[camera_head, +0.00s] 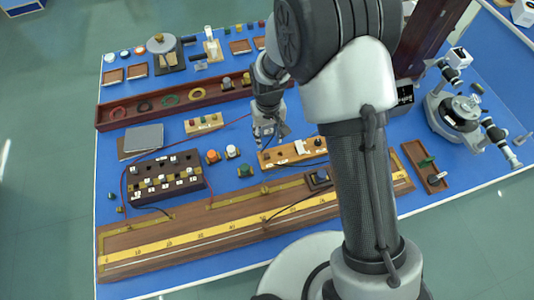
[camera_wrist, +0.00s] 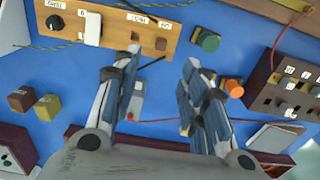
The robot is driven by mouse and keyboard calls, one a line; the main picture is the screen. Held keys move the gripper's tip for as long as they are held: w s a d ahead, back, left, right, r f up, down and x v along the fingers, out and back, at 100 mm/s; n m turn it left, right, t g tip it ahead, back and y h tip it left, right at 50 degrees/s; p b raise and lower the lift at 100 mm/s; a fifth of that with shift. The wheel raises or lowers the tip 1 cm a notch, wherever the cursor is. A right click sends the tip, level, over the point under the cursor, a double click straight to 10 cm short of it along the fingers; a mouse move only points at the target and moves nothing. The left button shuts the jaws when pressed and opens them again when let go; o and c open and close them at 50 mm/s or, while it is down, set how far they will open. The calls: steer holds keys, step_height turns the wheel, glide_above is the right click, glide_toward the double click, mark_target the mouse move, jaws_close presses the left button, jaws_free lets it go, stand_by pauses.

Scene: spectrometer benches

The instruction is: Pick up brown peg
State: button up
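My gripper (camera_wrist: 156,68) is open and empty in the wrist view, its two fingers apart above the blue table. In the head view my gripper (camera_head: 270,134) hangs just behind the wooden switch box. A small brown block (camera_wrist: 21,99), which looks like the brown peg, stands at the left of the wrist view, outside the fingers. A yellow-olive block (camera_wrist: 47,107) stands close beside it. A brown square (camera_wrist: 161,43) also shows on the wooden switch box (camera_wrist: 118,22), beyond the fingertips. I cannot tell for sure which brown piece is the peg.
The dark plug box (camera_head: 163,180) stands left on the table, with orange (camera_head: 212,156) and green (camera_head: 245,171) knobs between it and the switch box. A long red-brown tray (camera_head: 165,103) lies behind. Cables cross the table near my gripper. The long scaled board (camera_head: 215,235) lies in front.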

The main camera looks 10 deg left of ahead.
mark_target(267, 156)
step_height(267, 156, down, 13)
steer(key=shift+s+a+b, duration=0.1)
steer(key=shift+b, duration=1)
jaws_close()
